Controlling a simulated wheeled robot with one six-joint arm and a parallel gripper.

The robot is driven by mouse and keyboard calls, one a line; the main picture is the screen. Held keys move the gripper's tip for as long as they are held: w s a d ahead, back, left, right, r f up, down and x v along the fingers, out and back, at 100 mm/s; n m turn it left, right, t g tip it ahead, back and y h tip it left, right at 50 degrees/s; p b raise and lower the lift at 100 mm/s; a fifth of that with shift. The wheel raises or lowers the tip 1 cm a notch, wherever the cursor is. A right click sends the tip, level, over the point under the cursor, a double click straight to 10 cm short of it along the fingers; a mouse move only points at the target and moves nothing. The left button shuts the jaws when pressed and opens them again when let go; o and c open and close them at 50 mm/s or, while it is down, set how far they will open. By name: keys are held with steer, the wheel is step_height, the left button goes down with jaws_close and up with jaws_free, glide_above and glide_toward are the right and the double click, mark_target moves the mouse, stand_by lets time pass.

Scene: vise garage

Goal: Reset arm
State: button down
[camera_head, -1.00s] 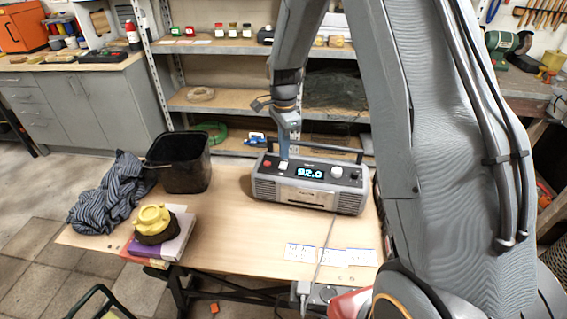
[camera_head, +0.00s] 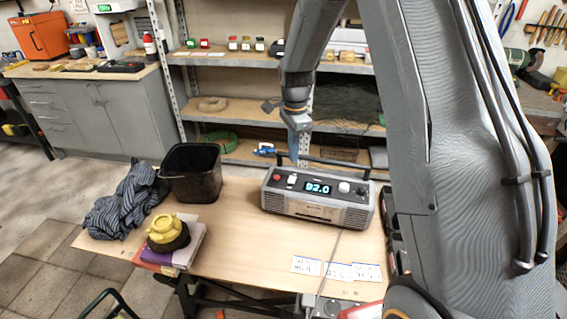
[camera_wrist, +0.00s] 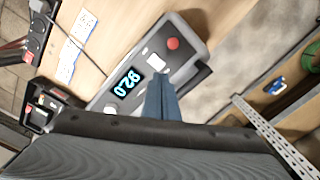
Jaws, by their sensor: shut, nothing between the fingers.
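My gripper (camera_head: 294,160) is shut and empty, pointing down just above the back left part of the grey radio. The radio (camera_head: 318,210) stands on the wooden table and its display reads 92.0. It has a red button at the left, a white button beside it and a pale knob at the right. In the wrist view my closed fingers (camera_wrist: 161,85) show in front of the radio (camera_wrist: 185,25), near the white button, with the red button beyond. I cannot tell the exact gap from the fingertips to the radio.
A black bin (camera_head: 190,176), a striped cloth (camera_head: 122,205) and a yellow-capped object (camera_head: 167,233) on books take the table's left side. Labelled paper cards (camera_head: 337,270) lie at the front right. Shelves (camera_head: 235,112) stand behind. Bare table lies between bin and radio.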

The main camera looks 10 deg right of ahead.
steer(key=s+r+n+b, duration=0.1)
steer(key=s+r+n, duration=0.1)
steer(key=s+n, duration=0.6)
steer(key=s+r+n+t+b, duration=0.1)
steer(key=s+n, duration=0.7)
steer(key=s, duration=0.9)
steer(key=shift+r, duration=0.9)
